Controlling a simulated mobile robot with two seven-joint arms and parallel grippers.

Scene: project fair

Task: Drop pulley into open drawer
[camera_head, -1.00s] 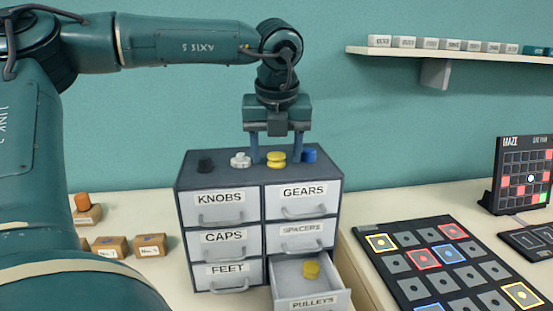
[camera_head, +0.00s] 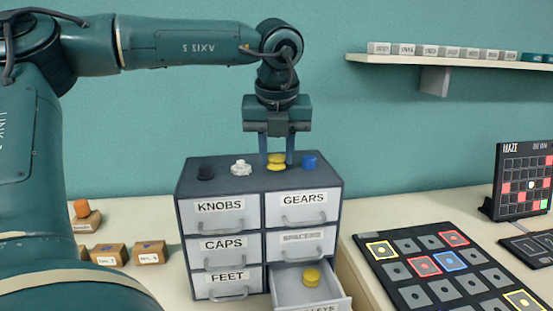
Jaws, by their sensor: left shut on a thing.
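A yellow pulley (camera_head: 276,165) stands on top of the grey drawer cabinet (camera_head: 225,174). My left gripper (camera_head: 276,160) points down over the cabinet top, its two fingers shut on this pulley, one on each side. The pulley appears to be at the level of the cabinet top; I cannot tell whether it is lifted. The open drawer (camera_head: 290,287) at the lower right, with a partly cut-off PULLEYS label, holds another yellow pulley (camera_head: 311,277). My right gripper is not in view.
A black knob (camera_head: 206,172), a white gear-like piece (camera_head: 241,168) and a blue cylinder (camera_head: 309,161) stand on the cabinet beside the gripper. The other drawers are closed. A tile board (camera_head: 440,265) lies at right. A shelf (camera_head: 450,62) hangs on the wall.

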